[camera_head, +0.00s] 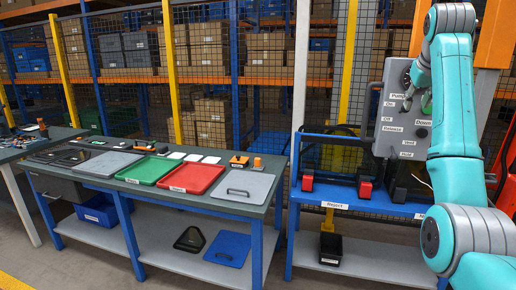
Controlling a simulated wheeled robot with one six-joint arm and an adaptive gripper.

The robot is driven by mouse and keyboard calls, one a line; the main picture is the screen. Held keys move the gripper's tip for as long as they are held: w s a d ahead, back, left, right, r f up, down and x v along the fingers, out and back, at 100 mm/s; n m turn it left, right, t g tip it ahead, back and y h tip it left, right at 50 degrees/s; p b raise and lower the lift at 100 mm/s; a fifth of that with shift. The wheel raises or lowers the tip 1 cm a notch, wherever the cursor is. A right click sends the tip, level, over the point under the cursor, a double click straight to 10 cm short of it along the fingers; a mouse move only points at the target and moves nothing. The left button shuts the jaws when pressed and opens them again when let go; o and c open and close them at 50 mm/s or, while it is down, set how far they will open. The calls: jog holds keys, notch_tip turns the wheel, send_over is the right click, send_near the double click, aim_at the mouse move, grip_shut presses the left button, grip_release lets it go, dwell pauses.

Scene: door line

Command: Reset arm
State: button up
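My teal and grey arm rises along the right side and bends over at the top. Its wrist end reaches down to a grey control panel. My gripper (408,103) is small and dark there, close in front of the panel's upper part; I cannot tell whether it is open or touching a control. The grey control panel (396,134) carries labels such as Pump, On, Off, Release, Down, Test and Hold. My arm hides the panel's right part.
A blue bench (375,202) under the panel holds black and red fixtures and a Reject label. A long worktable (125,183) at left carries a green tray (146,170), a red tray (191,178) and grey lids. Mesh fence and shelves of boxes stand behind. Floor shows between the benches.

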jog(key=w+a+f+t, duration=0.1)
jog(key=w+a+f, duration=0.15)
jog(key=f, duration=1.45)
jog(key=w+a+f+t, duration=0.1)
jog(key=a+f, duration=0.2)
jog(key=f, duration=1.5)
jog(key=s+a+f, duration=0.3)
jog(key=s+f, duration=0.2)
jog(key=f, duration=0.4)
jog(key=s+a+f+n+t+y, duration=0.1)
jog(key=s+a+f, duration=0.1)
jog(key=s+f, duration=0.5)
jog(key=s+a+f, duration=0.3)
jog(key=s+f, duration=0.1)
jog(key=f, duration=0.6)
jog(key=s+a+f+t+y, duration=0.1)
jog(key=s+a+f, duration=0.3)
jog(key=s, duration=1.1)
jog(key=s+a+f+t, duration=0.2)
jog(key=s+a+f, duration=0.15)
jog(key=s, duration=1.15)
jog(key=s+a+r, duration=0.1)
jog(key=s+r, duration=0.7)
jog(key=s, duration=0.3)
jog(key=s+a+r+t+y, duration=0.1)
jog(key=s+a+r, duration=0.1)
jog(key=s+r, duration=0.6)
jog(key=s, duration=0.4)
jog(key=shift+s, duration=0.3)
